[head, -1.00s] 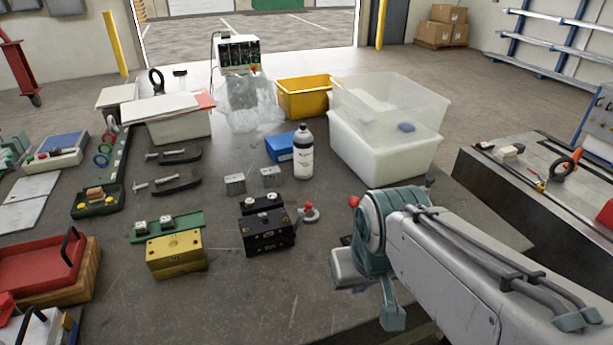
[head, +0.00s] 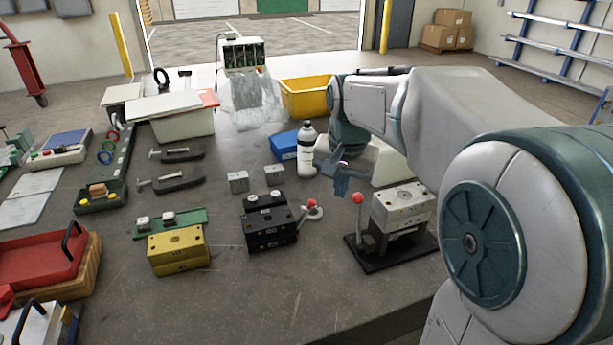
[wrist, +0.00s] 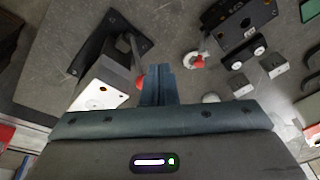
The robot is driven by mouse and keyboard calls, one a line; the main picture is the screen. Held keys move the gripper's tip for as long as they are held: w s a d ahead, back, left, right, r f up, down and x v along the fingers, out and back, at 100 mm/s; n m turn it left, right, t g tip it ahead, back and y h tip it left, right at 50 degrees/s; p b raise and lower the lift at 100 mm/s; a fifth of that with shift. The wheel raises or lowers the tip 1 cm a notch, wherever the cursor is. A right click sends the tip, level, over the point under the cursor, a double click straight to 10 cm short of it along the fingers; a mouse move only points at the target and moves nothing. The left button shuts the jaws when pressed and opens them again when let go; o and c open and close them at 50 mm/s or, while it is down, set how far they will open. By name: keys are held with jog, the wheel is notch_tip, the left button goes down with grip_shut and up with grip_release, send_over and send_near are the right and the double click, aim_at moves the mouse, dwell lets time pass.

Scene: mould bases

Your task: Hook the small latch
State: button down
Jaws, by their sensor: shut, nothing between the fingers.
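A small latch (head: 313,210) with a red knob and pale ring-shaped part is at the right side of the black mould base (head: 270,231); I cannot tell whether it is hooked. It also shows in the wrist view (wrist: 204,56), near the black block (wrist: 240,22). A larger lever with a red ball (head: 359,198) stands upright beside a steel mould block (head: 404,206) on a black plate. My gripper (head: 341,187) is shut and empty, pointing down above the table, between and behind the two red knobs. In the wrist view its fingers (wrist: 158,85) are together, beside the larger lever's red ball (wrist: 139,82).
A white bottle (head: 306,152) and blue box (head: 284,145) stand close to my gripper's left. Two small steel blocks (head: 239,182) and a yellow mould base (head: 177,250) are farther left. A yellow bin (head: 306,98) is behind. The front middle of the table is clear.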

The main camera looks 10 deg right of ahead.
jog(key=w+d+f+m, duration=0.1)
jog(key=w+f+m, duration=0.1)
jog(key=w, duration=0.6)
jog(key=w+f+m+b, duration=0.1)
jog(key=w+f+m, duration=0.1)
jog(key=w, duration=0.5)
jog(key=shift+w+d+m+g, duration=0.35)
jog(key=shift+d+m+g, duration=0.05)
jog(key=shift+m, duration=0.2)
jog(key=shift+f, duration=0.1)
jog(key=s+a+f+p, duration=0.1)
jog(key=a+f, duration=0.2)
jog(key=f, duration=0.5)
jog(key=shift+a+f, duration=0.15)
jog(key=shift+f, duration=0.2)
